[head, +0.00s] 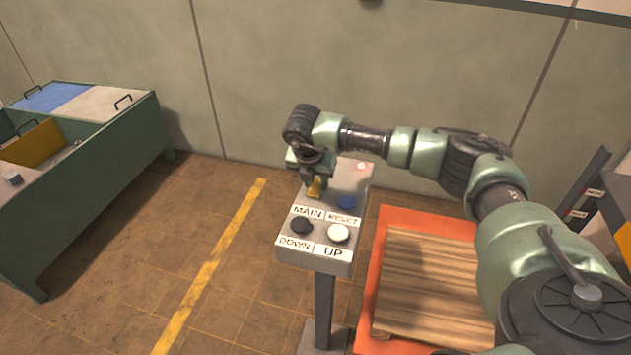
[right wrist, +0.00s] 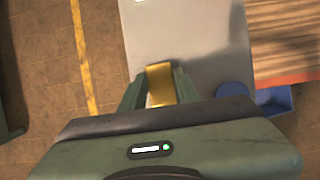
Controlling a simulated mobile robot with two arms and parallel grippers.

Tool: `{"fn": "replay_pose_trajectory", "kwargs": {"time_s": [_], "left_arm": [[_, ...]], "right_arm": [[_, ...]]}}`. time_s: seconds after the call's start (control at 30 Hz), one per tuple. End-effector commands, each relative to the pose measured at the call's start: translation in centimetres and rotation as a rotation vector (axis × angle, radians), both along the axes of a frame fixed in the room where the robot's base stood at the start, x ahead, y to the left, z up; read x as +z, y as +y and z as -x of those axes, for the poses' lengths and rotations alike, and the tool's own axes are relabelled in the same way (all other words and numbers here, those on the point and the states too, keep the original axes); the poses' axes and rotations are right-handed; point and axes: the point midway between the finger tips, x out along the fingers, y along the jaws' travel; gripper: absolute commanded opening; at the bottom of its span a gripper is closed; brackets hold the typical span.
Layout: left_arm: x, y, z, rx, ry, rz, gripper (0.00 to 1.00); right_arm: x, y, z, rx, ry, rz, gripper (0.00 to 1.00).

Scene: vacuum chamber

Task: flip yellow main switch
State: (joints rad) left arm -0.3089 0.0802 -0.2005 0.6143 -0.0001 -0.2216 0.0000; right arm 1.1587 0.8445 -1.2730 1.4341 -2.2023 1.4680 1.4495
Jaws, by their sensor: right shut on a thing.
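The yellow main switch (head: 314,189) sits on the grey control box (head: 345,180), just above the MAIN label (head: 308,212). My right gripper (head: 311,184) reaches down onto the switch from above, and its fingers are closed on it. In the right wrist view the yellow switch (right wrist: 160,84) shows between the two green fingers (right wrist: 158,92). The lower part of the switch is hidden by the gripper body. My left gripper is not in view.
The box also carries a blue button (head: 347,202), a black button (head: 301,226), a white button (head: 338,233) and a pale red light (head: 361,166). A wooden pallet (head: 430,285) lies on an orange platform to the right. A green bin (head: 95,180) stands at left.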

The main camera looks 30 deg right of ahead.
Motion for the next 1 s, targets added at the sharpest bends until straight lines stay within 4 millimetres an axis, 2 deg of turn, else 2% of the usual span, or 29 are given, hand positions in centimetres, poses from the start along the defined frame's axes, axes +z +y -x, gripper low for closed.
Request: {"fn": "replay_pose_trajectory", "kwargs": {"time_s": [0.13,0.4,0.87,0.9,0.97,1.0], "left_arm": [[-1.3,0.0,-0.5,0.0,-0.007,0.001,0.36],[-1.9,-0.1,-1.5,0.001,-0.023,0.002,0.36],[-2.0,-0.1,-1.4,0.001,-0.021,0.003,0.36],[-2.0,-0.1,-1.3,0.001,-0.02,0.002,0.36],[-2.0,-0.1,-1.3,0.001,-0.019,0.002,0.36],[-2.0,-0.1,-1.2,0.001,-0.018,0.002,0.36]], "right_arm": [[-0.4,-0.4,-0.3,-0.008,0.076,-0.091,0.0],[-0.3,-0.7,-0.6,-0.006,0.212,-0.245,0.0],[-0.2,-0.7,-0.6,0.0,0.244,-0.287,0.0],[-0.2,-0.7,-0.6,0.0,0.244,-0.287,0.34],[-0.2,-0.7,-0.6,0.0,0.243,-0.287,0.5],[-0.2,-0.7,-0.6,0.0,0.243,-0.287,0.53]]}}
